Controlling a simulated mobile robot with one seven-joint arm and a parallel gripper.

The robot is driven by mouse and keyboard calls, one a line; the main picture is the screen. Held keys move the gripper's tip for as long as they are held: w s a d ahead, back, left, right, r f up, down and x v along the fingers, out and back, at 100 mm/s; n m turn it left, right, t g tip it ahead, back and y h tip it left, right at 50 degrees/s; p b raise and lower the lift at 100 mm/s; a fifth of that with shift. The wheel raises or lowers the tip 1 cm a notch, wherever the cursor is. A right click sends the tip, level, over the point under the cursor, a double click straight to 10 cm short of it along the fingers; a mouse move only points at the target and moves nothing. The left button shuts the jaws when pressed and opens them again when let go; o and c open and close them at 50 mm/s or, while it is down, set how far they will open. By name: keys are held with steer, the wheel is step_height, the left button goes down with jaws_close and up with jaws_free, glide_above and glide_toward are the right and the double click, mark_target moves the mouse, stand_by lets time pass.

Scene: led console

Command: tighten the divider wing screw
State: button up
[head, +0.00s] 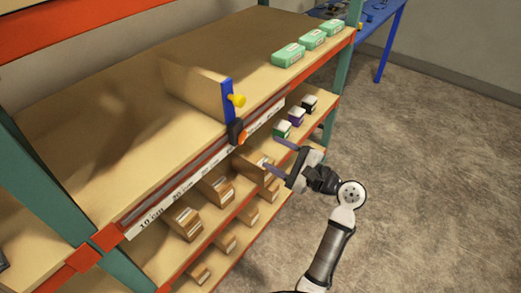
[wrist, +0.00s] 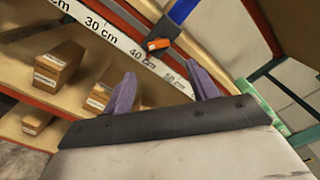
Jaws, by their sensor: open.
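A wooden divider (head: 190,88) with a blue front edge (head: 227,97) stands upright on the top shelf. A yellow knob (head: 238,100) sticks out from that edge. Below it, a black clamp (head: 235,130) sits at the front rail with a small orange piece (head: 242,137), perhaps the wing screw. In the wrist view, the orange piece (wrist: 158,44) is on the black clamp near the 40 cm mark, beyond and between my fingertips. My gripper (head: 269,153) is open and empty, right of and below the clamp and apart from it. Its purple-grey fingers (wrist: 160,80) also show in the wrist view.
A centimetre scale (head: 180,188) runs along the shelf front. Green boxes (head: 288,55) stand at the top shelf's far end. Cardboard bins (head: 183,220) fill the lower shelves, close to my gripper. A teal upright (head: 340,65) stands beyond. The floor at right is clear.

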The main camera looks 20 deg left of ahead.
steer(key=b+v, duration=0.1)
steer(key=v, duration=0.4)
steer(key=shift+s+d, duration=0.1)
steer(key=shift+d, duration=0.15)
